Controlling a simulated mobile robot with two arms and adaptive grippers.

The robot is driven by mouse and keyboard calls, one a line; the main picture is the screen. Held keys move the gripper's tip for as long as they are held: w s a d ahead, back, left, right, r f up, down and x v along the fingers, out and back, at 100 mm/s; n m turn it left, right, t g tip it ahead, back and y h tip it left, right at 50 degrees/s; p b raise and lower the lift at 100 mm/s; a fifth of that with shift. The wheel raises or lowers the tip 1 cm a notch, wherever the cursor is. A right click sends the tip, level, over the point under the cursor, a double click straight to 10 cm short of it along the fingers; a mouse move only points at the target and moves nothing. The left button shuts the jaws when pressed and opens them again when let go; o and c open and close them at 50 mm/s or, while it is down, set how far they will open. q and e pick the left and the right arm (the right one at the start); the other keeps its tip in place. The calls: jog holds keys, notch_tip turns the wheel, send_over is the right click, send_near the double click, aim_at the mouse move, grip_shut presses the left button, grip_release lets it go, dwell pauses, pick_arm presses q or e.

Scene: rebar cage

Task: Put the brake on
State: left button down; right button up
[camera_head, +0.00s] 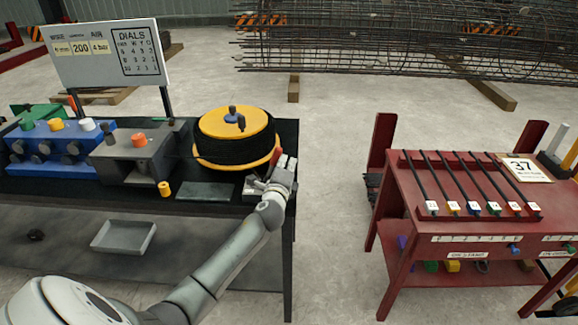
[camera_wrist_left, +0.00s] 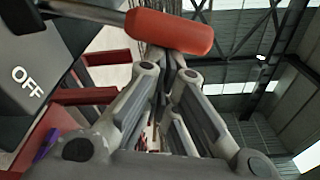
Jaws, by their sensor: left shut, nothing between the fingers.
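The brake lever shows in the left wrist view as a dark rod with a red grip (camera_wrist_left: 170,32). A dark plate marked OFF (camera_wrist_left: 28,85) sits at the left of that view. In the head view the brake's base (camera_head: 258,188) is at the right end of the black bench, beside the wire spool (camera_head: 236,140). My left gripper (camera_head: 284,162) is at the brake and partly hides it. In the wrist view its fingers (camera_wrist_left: 165,72) are shut and empty, with the tips close to the red grip; I cannot tell whether they touch. My right gripper is not in view.
The black bench also carries a blue block with knobs (camera_head: 65,150), a grey unit with an orange knob (camera_head: 130,155) and a dials board (camera_head: 108,52). A red rack (camera_head: 450,225) with several rods stands right, across clear floor. A rebar cage (camera_head: 400,45) lies behind.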

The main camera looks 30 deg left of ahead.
aim_at(272, 158)
pick_arm(q)
jog(key=a+n, duration=0.1)
jog(key=s+a+r+n+b, duration=0.1)
jog(key=n, duration=0.1)
jog(key=s+a+n, duration=0.1)
jog(key=shift+s+a+r+n+t, duration=0.1)
jog(key=shift+a+r+n+t, duration=0.2)
jog(key=shift+a+r+n, duration=0.1)
jog(key=shift+s+a+r+n+t+b, duration=0.15)
jog(key=shift+s+a+n+b, duration=0.35)
jog(key=shift+a+n, duration=0.5)
jog(key=shift+s+a+r+n+t+b, duration=0.25)
jog(key=shift+s+a+n, duration=0.4)
jog(key=shift+n, duration=0.65)
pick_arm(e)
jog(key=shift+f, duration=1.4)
pick_arm(q)
jog(key=shift+f+y, duration=0.2)
jog(key=shift+y, duration=0.2)
jog(key=shift+w, duration=0.1)
